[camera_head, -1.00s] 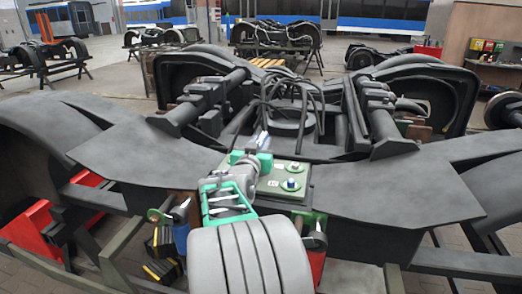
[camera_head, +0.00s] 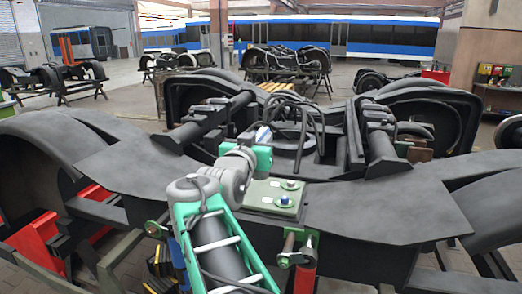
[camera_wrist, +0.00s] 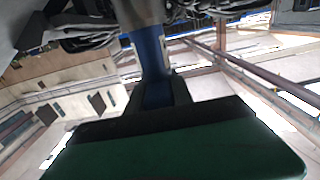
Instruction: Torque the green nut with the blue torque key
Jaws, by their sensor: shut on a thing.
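My gripper (camera_head: 263,150) is shut on the blue torque key (camera_head: 263,134), above the left rear side of the green plate (camera_head: 254,195). In the wrist view the key's blue shaft (camera_wrist: 151,65) rises between the jaws, with the dark green gripper body (camera_wrist: 180,150) below. The plate lies on the dark bogie frame and carries two round green fittings. The rear one (camera_head: 290,184) has a small light top. The front one (camera_head: 285,201) has a blue top. The key is apart from both; its working end cannot be made out.
Cables and beams (camera_head: 290,115) rise behind the plate. Other bogies stand farther back.

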